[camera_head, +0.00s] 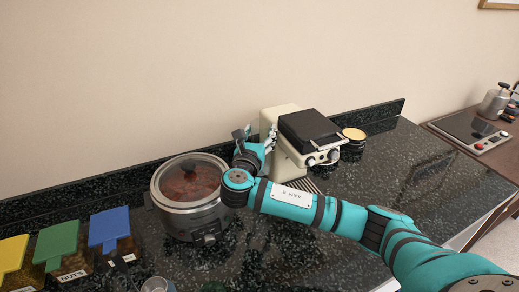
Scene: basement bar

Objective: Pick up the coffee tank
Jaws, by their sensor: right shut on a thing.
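A cream and black coffee machine (291,148) stands on the dark speckled counter in the middle of the view. My right arm reaches in from the lower right, and my right gripper (268,138) is at the left side of the machine, close to its body. It is shut on a part there, which I take to be the coffee tank (254,127), a small greyish, partly see-through piece. My gripper and wrist hide most of it, so I cannot tell whether it is apart from the machine. My left gripper is not in view.
A round cooker with a glass lid (190,184) stands close to my right wrist. Yellow, green and blue scoop-like pieces (109,229) are at the lower left. A small round jar (354,137) is right of the machine. The counter's right part (430,170) is clear.

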